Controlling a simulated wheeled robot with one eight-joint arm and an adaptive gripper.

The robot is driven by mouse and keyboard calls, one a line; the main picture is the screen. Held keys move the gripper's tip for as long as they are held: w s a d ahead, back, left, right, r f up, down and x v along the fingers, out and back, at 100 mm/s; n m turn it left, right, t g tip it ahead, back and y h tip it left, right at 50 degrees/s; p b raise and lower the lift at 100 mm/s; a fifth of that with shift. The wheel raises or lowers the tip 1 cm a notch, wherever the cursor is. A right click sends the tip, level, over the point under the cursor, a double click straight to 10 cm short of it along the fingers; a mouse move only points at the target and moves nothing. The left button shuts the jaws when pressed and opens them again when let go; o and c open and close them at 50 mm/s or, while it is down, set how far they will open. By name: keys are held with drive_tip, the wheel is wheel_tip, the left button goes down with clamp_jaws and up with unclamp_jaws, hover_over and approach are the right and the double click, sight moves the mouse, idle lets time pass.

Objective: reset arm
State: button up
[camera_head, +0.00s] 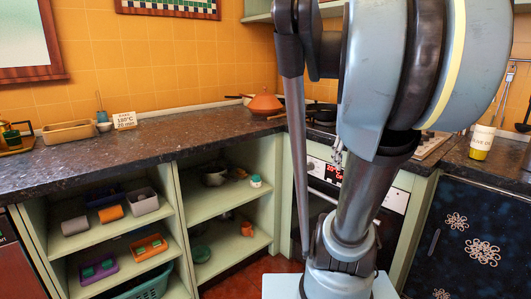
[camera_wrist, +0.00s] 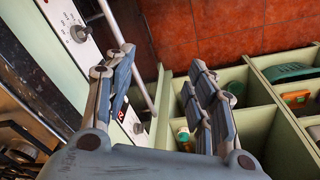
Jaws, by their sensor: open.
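My gripper (camera_wrist: 162,62) shows in the wrist view with its two fingers spread wide apart and nothing between them. Beyond the fingers lie the red tiled floor (camera_wrist: 225,30), the oven front (camera_wrist: 75,30) with its knobs on the left, and green open shelves (camera_wrist: 258,100) on the right. In the head view my arm rises large at the centre right, and I cannot clearly make out the gripper behind it.
A dark stone counter (camera_head: 60,165) runs along the wall, with an orange-brown lidded pot (camera_head: 265,103) and a tan tray (camera_head: 69,132). A labelled cup (camera_head: 482,141) stands at right. The oven (camera_head: 393,198) is behind my arm. Shelves below hold bins.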

drive_tip(key=s+a+f+m, duration=0.1)
drive_tip(key=s+a+f, duration=0.3)
drive_tip(key=f, duration=0.3)
drive_tip(key=s+a+f, duration=0.4)
drive_tip(key=s+f, duration=0.3)
drive_tip(key=f, duration=0.1)
drive_tip(key=shift+s+a+f+m+t+y, duration=0.25)
drive_tip(key=shift+a+m+t+y, duration=0.05)
drive_tip(key=shift+m, duration=0.1)
drive_tip(key=c, duration=1.2)
drive_tip(key=shift+w+f, duration=0.25)
drive_tip(key=shift+w, duration=0.3)
clamp_jaws()
drive_tip(key=shift+s, duration=0.1)
